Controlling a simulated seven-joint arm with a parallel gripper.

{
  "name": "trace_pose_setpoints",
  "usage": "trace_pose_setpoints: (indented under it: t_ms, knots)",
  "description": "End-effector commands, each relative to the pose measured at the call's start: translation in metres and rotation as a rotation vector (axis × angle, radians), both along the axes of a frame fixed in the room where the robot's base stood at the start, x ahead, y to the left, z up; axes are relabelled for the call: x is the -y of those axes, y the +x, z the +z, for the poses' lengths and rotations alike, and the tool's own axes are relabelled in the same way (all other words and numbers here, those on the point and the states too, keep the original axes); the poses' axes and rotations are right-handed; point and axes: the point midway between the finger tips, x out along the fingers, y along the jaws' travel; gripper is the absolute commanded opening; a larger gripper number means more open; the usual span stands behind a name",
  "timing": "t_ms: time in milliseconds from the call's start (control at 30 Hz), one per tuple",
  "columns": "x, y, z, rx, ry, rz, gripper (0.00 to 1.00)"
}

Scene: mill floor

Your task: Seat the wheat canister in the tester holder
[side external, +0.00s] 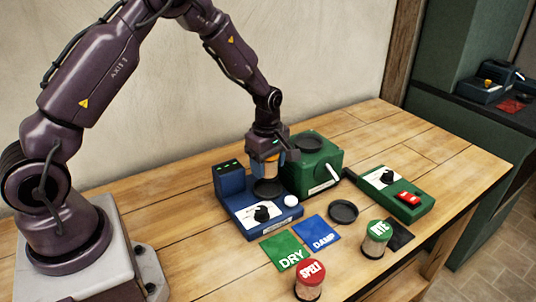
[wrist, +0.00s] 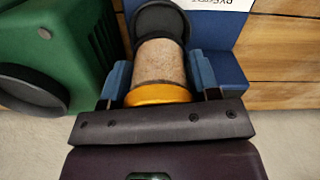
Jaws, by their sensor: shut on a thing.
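The wheat canister (wrist: 158,66) has a clear body filled with tan grain and an orange lid. My gripper (wrist: 160,82) is shut on it near the lid, one blue finger on each side. In the side view my gripper (side external: 267,158) points down over the blue tester (side external: 231,196), with the canister upright below the wrist. The tester's round black holder (side external: 268,188) is directly beneath the canister, and shows beyond its far end in the wrist view (wrist: 161,14). I cannot tell whether the canister's base touches the holder.
A green machine (side external: 316,168) stands close on the right of my gripper. A green control box (side external: 396,194) is farther right.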

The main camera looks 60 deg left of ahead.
Motion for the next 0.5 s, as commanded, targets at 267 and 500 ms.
trace_pose_setpoints:
  t_ms: [267, 500]
  knots:
    - [0.000, 0.000, -0.027, 0.000, 0.000, 0.000, 0.26]
    - [0.000, 0.000, -0.036, 0.001, 0.000, 0.000, 0.26]
